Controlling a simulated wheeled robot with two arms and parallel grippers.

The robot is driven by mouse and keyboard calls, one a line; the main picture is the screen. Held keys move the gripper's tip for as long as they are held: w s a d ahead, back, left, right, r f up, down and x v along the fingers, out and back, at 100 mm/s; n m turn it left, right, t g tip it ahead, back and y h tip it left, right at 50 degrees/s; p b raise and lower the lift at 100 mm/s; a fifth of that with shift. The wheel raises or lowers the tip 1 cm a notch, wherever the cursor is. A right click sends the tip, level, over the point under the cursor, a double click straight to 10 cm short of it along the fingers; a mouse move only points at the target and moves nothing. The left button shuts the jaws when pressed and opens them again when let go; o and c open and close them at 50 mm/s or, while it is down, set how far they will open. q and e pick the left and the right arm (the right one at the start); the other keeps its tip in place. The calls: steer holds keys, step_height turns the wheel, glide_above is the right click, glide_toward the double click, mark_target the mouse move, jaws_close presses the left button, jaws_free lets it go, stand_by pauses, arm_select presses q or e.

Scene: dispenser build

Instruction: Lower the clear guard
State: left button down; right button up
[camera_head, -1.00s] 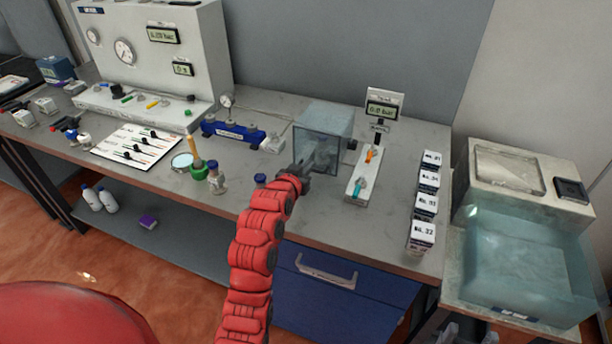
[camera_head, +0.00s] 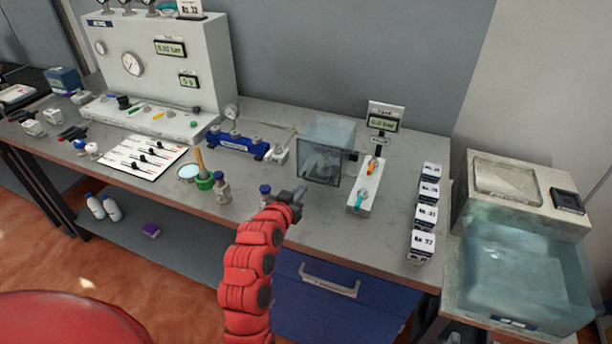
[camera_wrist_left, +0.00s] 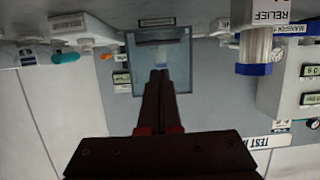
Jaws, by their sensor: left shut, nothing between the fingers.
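The clear guard (camera_head: 320,165) is a see-through, dark-edged panel at the front of a box-like enclosure near the middle of the bench. It stands about upright across the front of the box. My left gripper (camera_head: 298,194) is shut and empty, in front of the guard and a little lower left of it, over the bench's front part. In the left wrist view, the guard (camera_wrist_left: 138,62) lies straight beyond the shut fingertips (camera_wrist_left: 160,72), which overlap its lower part; the head view shows a gap. What is inside the enclosure is unclear. My right gripper is out of view.
A white valve block (camera_head: 365,190) with orange and teal levers stands right of the guard. A blue manifold (camera_head: 236,145) is at the left, with small bottles (camera_head: 222,188) nearer the front. Labelled boxes (camera_head: 423,245) line the right side. A water tank (camera_head: 520,270) stands beyond.

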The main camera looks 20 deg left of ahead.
arm_select(q)
steer(key=p, duration=0.3)
glide_toward(317, 172)
steer(key=x, duration=0.5)
steer(key=shift+w+r, duration=0.1)
steer(key=shift+w+d, duration=0.1)
steer(key=shift+w, duration=0.05)
